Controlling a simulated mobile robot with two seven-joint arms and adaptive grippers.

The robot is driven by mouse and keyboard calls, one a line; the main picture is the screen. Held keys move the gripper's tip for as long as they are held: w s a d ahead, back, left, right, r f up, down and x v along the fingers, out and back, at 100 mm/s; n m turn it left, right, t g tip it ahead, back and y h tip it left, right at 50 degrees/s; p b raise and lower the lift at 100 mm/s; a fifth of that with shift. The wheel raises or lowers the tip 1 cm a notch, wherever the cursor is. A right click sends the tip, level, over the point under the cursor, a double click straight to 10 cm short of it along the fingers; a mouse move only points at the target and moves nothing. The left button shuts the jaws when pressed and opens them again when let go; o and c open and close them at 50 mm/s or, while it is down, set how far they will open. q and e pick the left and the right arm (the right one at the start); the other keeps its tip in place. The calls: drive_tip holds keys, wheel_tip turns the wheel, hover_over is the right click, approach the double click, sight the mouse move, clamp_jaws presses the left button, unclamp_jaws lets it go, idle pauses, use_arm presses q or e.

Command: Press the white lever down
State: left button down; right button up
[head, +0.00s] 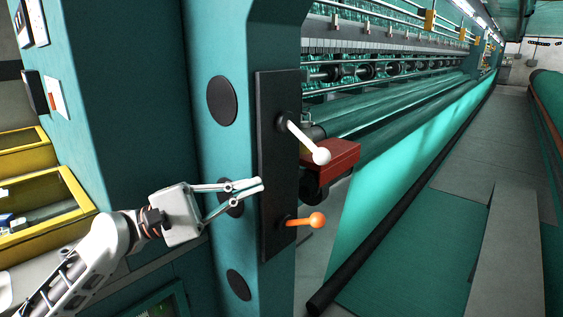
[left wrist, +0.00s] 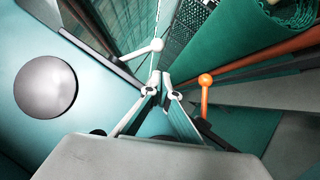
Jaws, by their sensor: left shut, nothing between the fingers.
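The white lever (head: 308,142) sticks out from the upper part of a black plate (head: 277,235) on the teal machine post. Its round knob points right and slopes downward in the head view. It also shows in the left wrist view (left wrist: 156,45), beyond the fingertips. My left gripper (head: 260,184) is shut and empty, in front of the plate, below and left of the white lever, apart from the knob. Its fingertips also show in the left wrist view (left wrist: 160,80). My right gripper is not in view.
An orange lever (head: 305,221) sticks out of the same plate below my left gripper. A dark red block (head: 335,158) sits behind the white knob. Yellow bins (head: 40,205) stand at the left. A walkway (head: 440,200) runs along the netting machine at the right.

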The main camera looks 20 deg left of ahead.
sight(307, 143)
use_arm(q)
drive_tip(key=shift+s+r, duration=0.2)
drive_tip(key=shift+r, duration=0.35)
drive_tip(key=p+x, duration=0.4)
drive_tip(key=x, duration=0.6)
